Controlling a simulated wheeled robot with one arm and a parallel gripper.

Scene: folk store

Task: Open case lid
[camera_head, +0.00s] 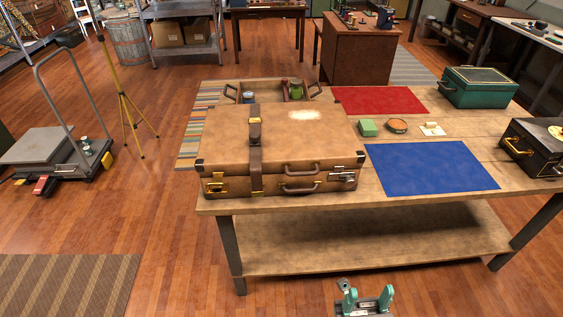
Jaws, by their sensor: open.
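A brown leather case (225,145) lies flat on the left part of the wooden table, its lid down. A dark strap (255,155) runs over the lid and down the front, with a buckle on top. The front has a gold latch (215,187) at left, silver-coloured hardware (342,178) at right and a carrying handle (303,187). A second handle (300,168) sits above it. I cannot tell whether the latches are fastened. My gripper (367,298) is at the bottom edge, its two teal fingers apart and empty, in front of the table and clear of the case.
The table (345,205) also holds a blue mat (430,167), a red mat (380,100), a green case (480,87), a black case (535,150) and small items. An open tray (318,93) stands behind the case. A cart (55,150) and yellow tripod (122,100) stand left.

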